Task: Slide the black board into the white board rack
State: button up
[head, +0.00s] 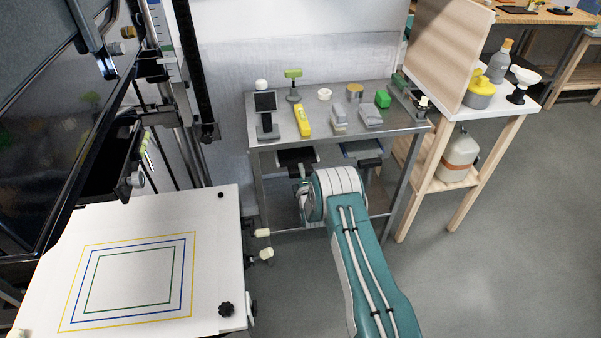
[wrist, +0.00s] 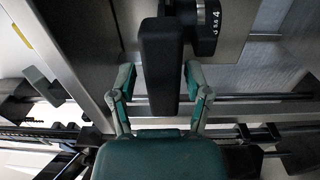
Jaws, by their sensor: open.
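In the wrist view, a black slab-like part (wrist: 161,62) stands between the two fingers of my gripper (wrist: 158,78). A black round dial with white numbers (wrist: 207,20) sits beside its upper end. I cannot tell whether this slab is the black board. The fingers are open, one on each side, with a visible gap to the slab. In the head view my gripper is mostly hidden behind my wrist, in front of the metal table's underside. Black parts (head: 297,157) hang under the tabletop there. I cannot make out the white board rack for certain.
The metal table (head: 350,132) carries several small items, including a yellow block (head: 303,120) and a black square on a stand (head: 266,102). A white baseboard with coloured frames (head: 140,215) lies at left. A wooden side table (head: 512,104) stands right. Floor at right is clear.

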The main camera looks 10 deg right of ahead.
jog(key=s, duration=0.6)
jog(key=shift+s, duration=0.25)
dwell(1.1)
jog(key=shift+f, duration=0.1)
jog(key=s, duration=1.2)
jog(key=w+r+m+g, duration=0.3)
jog(key=w+r+m, duration=0.15)
jog(key=r, duration=0.95)
jog(key=s+r+m+g, duration=0.3)
jog(key=s+r+m, duration=0.1)
jog(key=r, duration=0.7)
jog(key=s+r+m+g, duration=0.2)
jog(key=s+r+m, duration=0.1)
jog(key=s, duration=0.7)
jog(key=s+r+m+g, duration=0.2)
jog(key=s+r, duration=0.3)
jog(key=s, duration=0.6)
jog(key=s+r+m+g, duration=0.2)
jog(key=s+r+m, duration=0.2)
jog(key=s, duration=0.7)
jog(key=shift+s+g, duration=0.15)
jog(key=shift+g, duration=0.15)
